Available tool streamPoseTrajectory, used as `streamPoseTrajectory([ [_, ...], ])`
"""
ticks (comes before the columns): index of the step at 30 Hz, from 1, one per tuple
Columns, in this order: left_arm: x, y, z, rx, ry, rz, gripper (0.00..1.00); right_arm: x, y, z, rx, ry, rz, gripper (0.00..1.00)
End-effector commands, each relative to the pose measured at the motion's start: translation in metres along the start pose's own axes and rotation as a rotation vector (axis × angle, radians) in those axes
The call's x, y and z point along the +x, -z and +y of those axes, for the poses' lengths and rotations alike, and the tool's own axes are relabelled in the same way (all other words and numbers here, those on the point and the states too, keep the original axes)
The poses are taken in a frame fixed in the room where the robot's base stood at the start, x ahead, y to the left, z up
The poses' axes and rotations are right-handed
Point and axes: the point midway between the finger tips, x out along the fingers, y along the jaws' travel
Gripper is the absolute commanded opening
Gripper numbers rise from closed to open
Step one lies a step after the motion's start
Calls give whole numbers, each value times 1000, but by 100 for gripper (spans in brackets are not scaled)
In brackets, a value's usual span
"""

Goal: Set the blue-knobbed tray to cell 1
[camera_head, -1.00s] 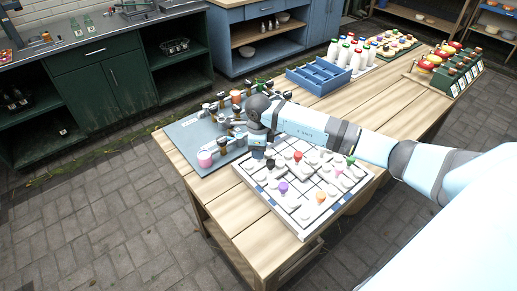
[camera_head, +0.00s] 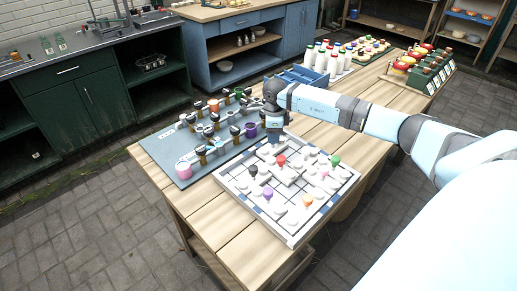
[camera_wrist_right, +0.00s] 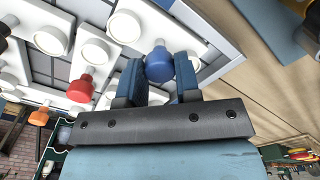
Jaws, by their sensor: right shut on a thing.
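The board (camera_head: 328,213) is a white frame on the wooden table, holding several white trays with coloured knobs. My right gripper (camera_head: 275,128) is at the board's far corner in the head view. In the right wrist view my right gripper (camera_wrist_right: 156,80) has its two blue fingers on either side of the blue knob (camera_wrist_right: 159,64) and is shut on it. The gripper hides the blue-knobbed tray in the head view. Red (camera_head: 281,159), black (camera_head: 253,170), purple (camera_head: 267,194), orange (camera_head: 307,199) and green (camera_head: 335,160) knobs show on the board. I see no cell numbers. My left gripper is not in view.
Behind are a blue crate (camera_head: 300,75) and several white bottles (camera_head: 322,58). Bare table lies around the board's near side.

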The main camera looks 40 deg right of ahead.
Motion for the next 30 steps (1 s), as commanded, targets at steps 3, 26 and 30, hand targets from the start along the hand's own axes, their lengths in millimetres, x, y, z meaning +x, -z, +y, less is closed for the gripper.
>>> streamPoseTrajectory([
  [3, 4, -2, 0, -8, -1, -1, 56, 1, 14, -14, 3, 2, 0, 0],
  [26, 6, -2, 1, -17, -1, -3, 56, -1, 26, -26, 1, 2, 1, 57],
  [30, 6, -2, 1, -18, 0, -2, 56, -1, 25, -25, 1, 1, 1, 57],
])
